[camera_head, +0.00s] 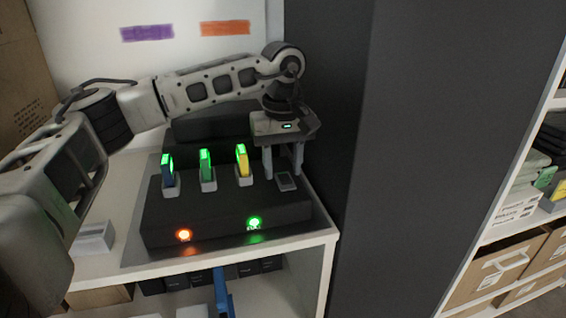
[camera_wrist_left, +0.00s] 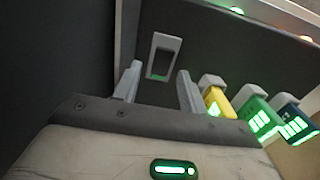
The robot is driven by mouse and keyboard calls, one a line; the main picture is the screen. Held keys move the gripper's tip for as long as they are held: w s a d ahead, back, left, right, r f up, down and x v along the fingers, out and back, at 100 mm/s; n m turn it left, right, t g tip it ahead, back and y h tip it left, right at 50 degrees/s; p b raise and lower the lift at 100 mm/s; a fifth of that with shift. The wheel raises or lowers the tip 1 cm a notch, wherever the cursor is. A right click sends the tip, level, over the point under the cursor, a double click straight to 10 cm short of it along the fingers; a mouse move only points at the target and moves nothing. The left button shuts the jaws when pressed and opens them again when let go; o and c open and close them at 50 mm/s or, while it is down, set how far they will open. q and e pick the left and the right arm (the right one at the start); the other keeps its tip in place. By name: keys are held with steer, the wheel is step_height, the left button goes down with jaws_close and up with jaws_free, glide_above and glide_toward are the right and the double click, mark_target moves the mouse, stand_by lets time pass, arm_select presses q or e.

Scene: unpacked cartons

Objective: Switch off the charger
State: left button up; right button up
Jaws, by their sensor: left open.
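The charger (camera_head: 223,219) is a dark box on a white shelf, with an orange and a green light on its front. A blue, a green and a yellow battery stand in its slots with green lights lit. A small light-framed switch (camera_head: 286,182) is on its top at the right; it also shows in the left wrist view (camera_wrist_left: 164,56). My left gripper (camera_head: 284,176) is open and points down at the switch, with its fingers on either side. In the left wrist view the fingers (camera_wrist_left: 157,88) are apart with nothing between them. I cannot tell whether they touch the charger.
A white shelf (camera_head: 327,238) carries the charger, with a small grey-white box (camera_head: 94,238) at the left. A tall dark panel (camera_head: 420,150) stands close on the right. Shelves with cartons (camera_head: 497,268) are further right. Dark items lie on a lower shelf.

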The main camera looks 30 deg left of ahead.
arm_select(q)
jaws_close()
steer(key=shift+s+d+f+t+y+b, duration=0.1)
steer(key=shift+s+d+t+y+b, duration=0.05)
steer(key=shift+t+y+b, duration=0.3)
steer(key=shift+s+d+t+y+b, duration=0.1)
steer(key=shift+d+t+y+b, duration=0.05)
steer(key=shift+t+y+b, duration=0.4)
steer(key=shift+r, duration=0.2)
jaws_free()
arm_select(e)
steer(key=shift+s+a+f, duration=0.1)
steer(key=shift+f, duration=0.2)
arm_select(q)
steer(key=shift+r, duration=0.1)
